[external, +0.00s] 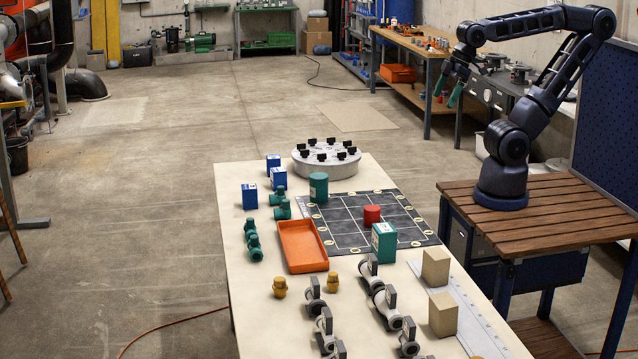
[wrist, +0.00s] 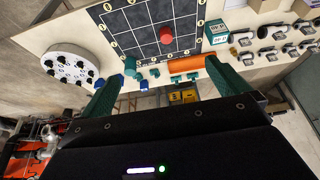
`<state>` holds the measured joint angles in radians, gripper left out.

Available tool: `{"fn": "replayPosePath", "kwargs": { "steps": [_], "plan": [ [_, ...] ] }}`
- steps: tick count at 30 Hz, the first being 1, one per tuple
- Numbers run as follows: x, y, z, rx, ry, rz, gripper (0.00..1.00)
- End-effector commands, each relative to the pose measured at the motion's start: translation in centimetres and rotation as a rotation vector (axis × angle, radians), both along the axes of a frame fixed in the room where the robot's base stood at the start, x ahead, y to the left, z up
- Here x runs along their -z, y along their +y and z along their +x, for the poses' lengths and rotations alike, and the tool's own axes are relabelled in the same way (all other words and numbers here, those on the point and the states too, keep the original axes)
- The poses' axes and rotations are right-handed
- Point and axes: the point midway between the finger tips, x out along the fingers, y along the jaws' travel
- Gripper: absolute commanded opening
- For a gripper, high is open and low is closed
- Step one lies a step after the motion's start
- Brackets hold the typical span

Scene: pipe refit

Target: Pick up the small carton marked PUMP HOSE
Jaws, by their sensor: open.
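No carton's lettering is readable, so I cannot tell which one is marked PUMP HOSE. A teal carton (external: 384,242) with a pale label stands upright at the near right corner of the dark grid mat (external: 350,211); a teal-and-white carton also shows in the wrist view (wrist: 214,40). Small blue cartons (external: 249,197) stand at the table's left side. Tan cartons (external: 436,267) stand at its right side. My gripper (external: 448,88) is open and empty, raised well above the floor, beyond the table and apart from every carton. Its green fingers are spread in the wrist view (wrist: 163,70).
A red cylinder (external: 372,214) and a teal cylinder (external: 319,187) stand on the mat. An orange tray (external: 303,246) lies beside it. A round grey fixture (external: 326,158) is at the far end. Valves (external: 389,307) and several fittings crowd the near part.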

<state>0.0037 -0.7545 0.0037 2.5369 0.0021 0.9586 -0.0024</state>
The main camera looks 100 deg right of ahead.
Motion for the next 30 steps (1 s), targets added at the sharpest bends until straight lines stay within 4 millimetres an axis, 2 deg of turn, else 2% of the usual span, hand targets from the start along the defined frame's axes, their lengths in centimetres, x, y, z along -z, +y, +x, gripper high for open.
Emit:
{"fn": "replayPosePath", "kwargs": {
  "steps": [5,8,16,19,23,30],
  "plan": [
    [0.0,0.0,0.0,0.000,0.000,0.000,1.00],
    [0.0,0.0,0.0,0.000,0.000,0.000,0.89],
    [0.0,0.0,0.1,0.000,0.000,0.001,0.89],
    [-0.2,0.3,0.7,-0.003,0.004,0.006,0.89],
    [-0.5,1.2,2.9,-0.005,0.017,0.024,0.89],
    [-0.7,4.5,8.6,0.002,0.050,0.060,0.89]
  ]
}}
